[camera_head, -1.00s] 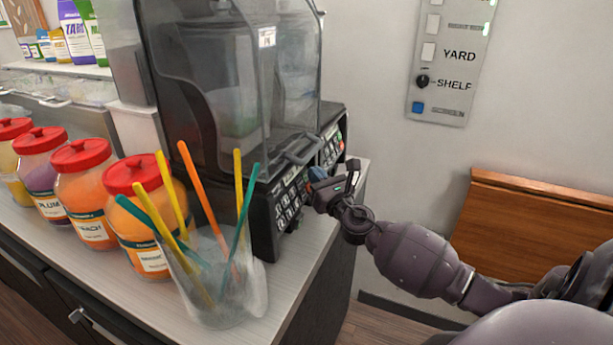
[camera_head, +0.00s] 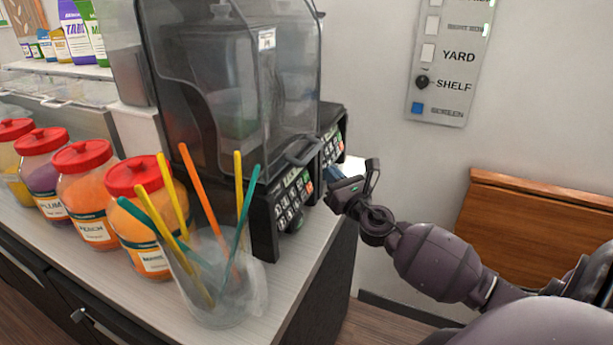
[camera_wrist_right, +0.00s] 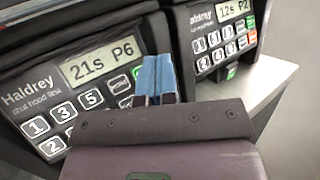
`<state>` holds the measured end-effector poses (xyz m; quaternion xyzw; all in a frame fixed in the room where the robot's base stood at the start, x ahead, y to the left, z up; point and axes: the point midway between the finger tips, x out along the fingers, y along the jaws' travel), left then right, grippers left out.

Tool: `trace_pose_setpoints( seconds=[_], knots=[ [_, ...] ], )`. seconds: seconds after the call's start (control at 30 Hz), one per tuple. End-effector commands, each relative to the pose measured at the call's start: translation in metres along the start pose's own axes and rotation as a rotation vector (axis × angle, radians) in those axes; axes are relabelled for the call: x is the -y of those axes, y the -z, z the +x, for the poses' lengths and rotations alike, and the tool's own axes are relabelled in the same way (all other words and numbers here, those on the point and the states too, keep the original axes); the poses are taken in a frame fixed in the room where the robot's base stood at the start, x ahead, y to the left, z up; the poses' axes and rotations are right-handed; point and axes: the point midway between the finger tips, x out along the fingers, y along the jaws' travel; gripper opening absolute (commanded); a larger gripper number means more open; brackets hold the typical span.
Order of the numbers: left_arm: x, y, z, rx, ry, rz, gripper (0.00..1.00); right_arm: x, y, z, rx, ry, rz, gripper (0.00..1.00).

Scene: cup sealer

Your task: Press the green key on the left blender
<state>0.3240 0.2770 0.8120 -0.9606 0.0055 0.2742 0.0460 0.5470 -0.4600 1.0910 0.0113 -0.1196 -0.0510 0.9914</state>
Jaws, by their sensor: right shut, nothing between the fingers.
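The left blender (camera_head: 262,228) stands nearer on the counter, with a clear hood and a sloped key panel (camera_head: 289,203). In the right wrist view its panel (camera_wrist_right: 60,85) reads "21s P6" above white number keys. A bit of its green key (camera_wrist_right: 126,101) shows beside my fingers, partly hidden by them. My right gripper (camera_head: 334,173) is shut and empty, with blue fingertips. In the head view it is to the right of the left blender's panel, apart from it. In the wrist view the fingertips (camera_wrist_right: 157,78) appear over the panel's right edge. My left gripper is out of view.
The second blender (camera_head: 333,143) stands just behind; its panel (camera_wrist_right: 215,40) reads "12s P2". A clear cup (camera_head: 222,290) of coloured straws stands in front. Red-lidded jars (camera_head: 90,200) line the left. Free space lies right of the counter, before a wooden panel (camera_head: 530,235).

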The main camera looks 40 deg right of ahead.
Motion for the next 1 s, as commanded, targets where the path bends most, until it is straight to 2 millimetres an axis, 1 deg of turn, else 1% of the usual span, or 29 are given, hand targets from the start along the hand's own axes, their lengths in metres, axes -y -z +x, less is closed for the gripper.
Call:
trace_pose_setpoints(
  seconds=[0.1,0.3,1.0],
  knots=[
    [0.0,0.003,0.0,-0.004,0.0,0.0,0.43,0.005,-0.005,-0.007,0.0,0.0,-0.001,0.0],
    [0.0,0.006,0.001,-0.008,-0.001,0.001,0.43,0.009,-0.009,-0.013,0.0,0.0,-0.001,0.0],
    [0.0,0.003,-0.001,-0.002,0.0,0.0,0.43,0.009,-0.01,-0.013,0.0,0.0,0.0,0.0]
  ],
)
